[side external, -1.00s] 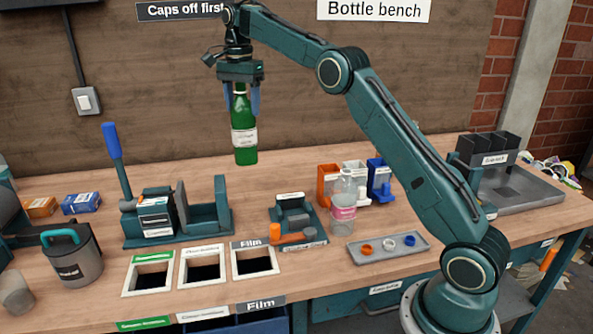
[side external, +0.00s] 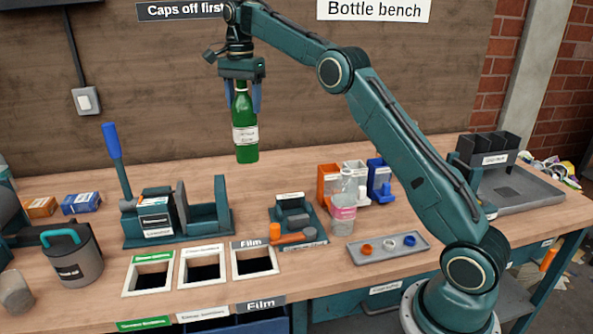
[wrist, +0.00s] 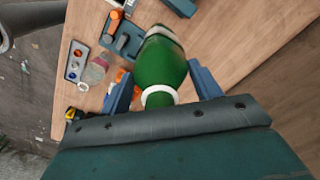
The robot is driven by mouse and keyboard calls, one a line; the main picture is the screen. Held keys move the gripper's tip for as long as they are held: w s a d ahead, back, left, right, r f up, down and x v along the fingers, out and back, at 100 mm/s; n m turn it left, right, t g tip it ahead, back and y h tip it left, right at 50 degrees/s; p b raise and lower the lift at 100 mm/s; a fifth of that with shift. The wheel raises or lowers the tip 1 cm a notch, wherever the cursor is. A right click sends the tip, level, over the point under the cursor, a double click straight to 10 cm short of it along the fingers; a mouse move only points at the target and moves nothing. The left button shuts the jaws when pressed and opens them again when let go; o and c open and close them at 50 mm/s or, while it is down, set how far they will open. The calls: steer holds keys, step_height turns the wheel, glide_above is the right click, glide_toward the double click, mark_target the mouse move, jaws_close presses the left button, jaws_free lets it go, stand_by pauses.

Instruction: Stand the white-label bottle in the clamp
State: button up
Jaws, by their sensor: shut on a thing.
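The white-label bottle (side external: 244,118) is green glass with a white label. It hangs upright in the side external view, with its base well above the bench. My gripper (side external: 243,98) is shut around its neck and upper part, which the fingers partly hide. In the wrist view the green bottle (wrist: 160,68) lies between the fingers of my gripper (wrist: 163,88), with a pale ring at its neck. A teal fixture with an orange handle (side external: 293,225) sits on the bench, below and right of the bottle. I cannot tell for sure that it is the clamp.
A teal press with a blue lever (side external: 113,150) stands below left. Framed openings (side external: 201,271) line the front edge. A clear pink-label bottle (side external: 343,215), colored bins (side external: 329,183) and a tray of rings (side external: 365,253) stand to the right. A grey pot (side external: 78,268) is at left.

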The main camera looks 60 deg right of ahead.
steer(key=shift+s+d+r, duration=0.1)
steer(key=shift+s+d, duration=0.35)
steer(key=s+d, duration=0.5)
steer(key=s, duration=0.5)
steer(key=shift+d+f, duration=0.2)
steer(key=shift+d, duration=0.1)
steer(key=shift+f, duration=0.2)
step_height(320, 180, down, 17)
steer(key=shift+r, duration=0.15)
stand_by(1.0)
steer(key=shift+w+f, duration=0.1)
steer(key=shift+f, duration=0.7)
stand_by(0.9)
steer(key=o, duration=1.3)
steer(key=shift+c, duration=0.2)
